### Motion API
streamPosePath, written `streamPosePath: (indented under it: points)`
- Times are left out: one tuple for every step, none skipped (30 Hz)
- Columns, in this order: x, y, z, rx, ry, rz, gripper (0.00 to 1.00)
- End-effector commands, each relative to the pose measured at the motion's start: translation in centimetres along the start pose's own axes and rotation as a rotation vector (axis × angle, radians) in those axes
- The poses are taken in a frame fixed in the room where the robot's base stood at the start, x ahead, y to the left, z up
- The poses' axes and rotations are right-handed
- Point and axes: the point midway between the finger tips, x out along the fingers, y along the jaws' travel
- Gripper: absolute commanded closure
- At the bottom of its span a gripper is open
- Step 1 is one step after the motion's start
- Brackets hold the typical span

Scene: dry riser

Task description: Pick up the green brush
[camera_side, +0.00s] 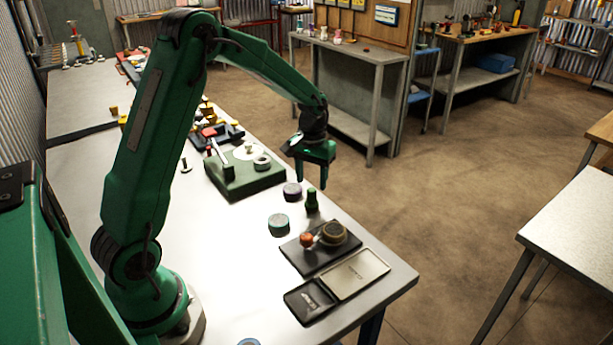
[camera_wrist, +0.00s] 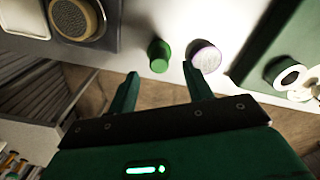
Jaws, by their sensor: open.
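A small green upright piece, which looks like the green brush (camera_side: 312,203), stands on the pale bench near its far edge. In the wrist view the brush (camera_wrist: 159,56) shows as a green stub just beyond the gap between my fingers. My gripper (camera_side: 311,180) points down above the brush with its two fingers apart and nothing between them. In the wrist view the gripper (camera_wrist: 161,78) has open fingers, and the brush sits apart from both. The brush's lower part is not clear from above.
A purple-rimmed round tin (camera_side: 292,191) stands close left of the brush. A green-rimmed tin (camera_side: 278,225) is nearer. A dark tray (camera_side: 297,259) holds a round mesh-topped piece (camera_side: 333,235) and an orange knob (camera_side: 307,240). A green block (camera_side: 222,182) is at the left.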

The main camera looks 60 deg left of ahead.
Motion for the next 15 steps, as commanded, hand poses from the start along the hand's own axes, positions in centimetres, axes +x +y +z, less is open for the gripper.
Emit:
streamPosePath:
  points:
    - [0.4, 0.0, 0.0, 0.000, -0.002, 0.000, 0.49]
    - [0.7, 0.0, 0.1, 0.000, -0.003, -0.001, 0.49]
    - [1.1, 0.0, 0.1, 0.000, -0.004, -0.001, 0.49]
    - [1.4, 0.1, 0.1, 0.000, -0.005, -0.001, 0.49]
    - [1.7, 0.1, 0.1, 0.000, -0.004, -0.001, 0.49]
    - [2.2, 0.1, 0.1, 0.000, -0.004, -0.001, 0.49]
    - [2.6, 0.1, 0.1, 0.000, -0.004, -0.001, 0.49]
    - [3.0, 0.1, 0.1, 0.000, -0.005, -0.001, 0.49]
    - [3.4, 0.1, 0.1, 0.000, -0.003, -0.001, 0.49]
    - [3.7, 0.1, 0.1, 0.000, -0.003, -0.001, 0.49]
    - [4.0, 0.1, 0.1, 0.000, -0.003, -0.001, 0.49]
    - [4.3, 0.1, 0.1, 0.000, -0.003, -0.001, 0.49]
    - [4.5, 0.1, 0.0, 0.000, -0.002, 0.000, 0.49]
    - [4.7, 0.1, 0.0, 0.000, -0.002, 0.000, 0.49]
    - [4.8, 0.1, 0.0, 0.000, -0.002, 0.000, 0.49]
